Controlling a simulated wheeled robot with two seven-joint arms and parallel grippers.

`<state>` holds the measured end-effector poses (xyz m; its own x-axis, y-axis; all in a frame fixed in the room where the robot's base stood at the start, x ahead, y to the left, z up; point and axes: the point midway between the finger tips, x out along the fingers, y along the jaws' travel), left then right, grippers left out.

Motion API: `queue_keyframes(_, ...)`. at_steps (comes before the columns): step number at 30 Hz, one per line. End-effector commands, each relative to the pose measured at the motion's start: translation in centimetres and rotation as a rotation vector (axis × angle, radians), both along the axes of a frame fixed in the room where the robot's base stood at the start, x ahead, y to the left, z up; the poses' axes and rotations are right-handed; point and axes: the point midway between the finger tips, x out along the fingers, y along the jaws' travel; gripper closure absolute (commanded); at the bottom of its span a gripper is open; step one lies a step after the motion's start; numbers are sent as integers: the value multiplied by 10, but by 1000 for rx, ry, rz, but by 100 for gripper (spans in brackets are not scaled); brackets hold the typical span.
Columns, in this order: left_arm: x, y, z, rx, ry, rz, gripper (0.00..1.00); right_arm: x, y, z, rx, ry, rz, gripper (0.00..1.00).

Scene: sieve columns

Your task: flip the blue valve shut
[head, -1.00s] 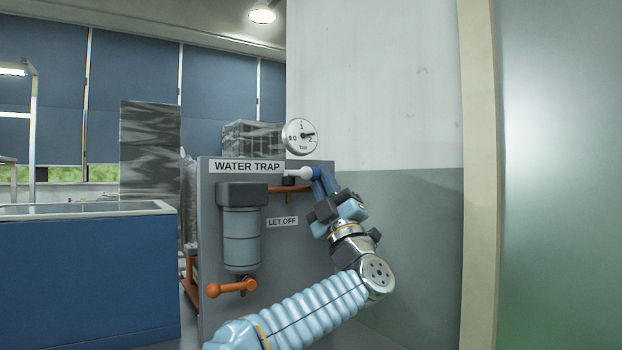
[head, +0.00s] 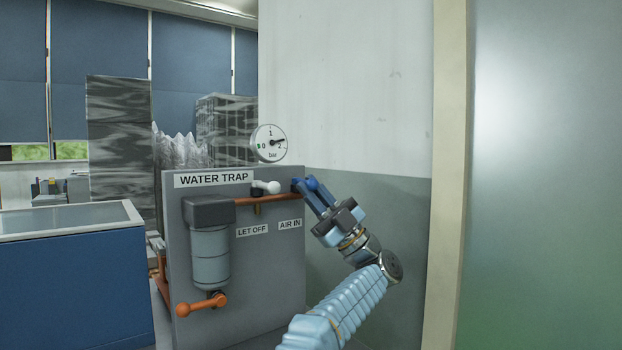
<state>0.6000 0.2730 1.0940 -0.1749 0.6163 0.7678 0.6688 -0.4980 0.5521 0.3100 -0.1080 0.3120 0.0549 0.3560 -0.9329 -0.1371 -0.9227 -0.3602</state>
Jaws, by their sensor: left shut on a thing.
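The blue valve (head: 312,184) is at the right end of the copper pipe on the water trap panel, above the AIR IN label. Its round blue knob shows between the fingers, and the rest of its handle is largely hidden. My left gripper (head: 311,190) reaches up to it from the lower right and is shut on it. My right gripper is not in view.
A white-knobbed valve (head: 267,187) sits just left of the blue one, above LET OFF. A pressure gauge (head: 269,143) points near 2 bar. An orange lever (head: 201,304) is under the filter bowl (head: 211,257). A wall (head: 380,230) stands close on the right.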

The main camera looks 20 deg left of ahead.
Motion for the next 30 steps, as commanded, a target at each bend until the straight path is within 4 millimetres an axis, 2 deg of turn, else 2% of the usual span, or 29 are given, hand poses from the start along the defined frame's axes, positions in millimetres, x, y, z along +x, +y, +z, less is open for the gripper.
queue_keyframes(1, -4, -1, 8, 4, -15, 30, 100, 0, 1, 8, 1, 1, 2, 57)
queue_keyframes(7, -4, -1, 6, 5, -16, 105, 100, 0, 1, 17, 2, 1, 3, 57)
queue_keyframes(25, -4, -2, 4, 5, -14, 144, 100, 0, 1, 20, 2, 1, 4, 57)
queue_keyframes(26, -4, -2, 4, 5, -14, 144, 83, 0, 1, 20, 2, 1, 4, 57)
queue_keyframes(27, -4, -2, 4, 5, -15, 143, 77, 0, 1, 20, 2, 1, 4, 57)
queue_keyframes(28, -4, -2, 4, 5, -15, 143, 72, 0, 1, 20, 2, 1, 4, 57)
queue_keyframes(30, -3, -2, 3, 5, -13, 142, 70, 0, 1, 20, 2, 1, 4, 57)
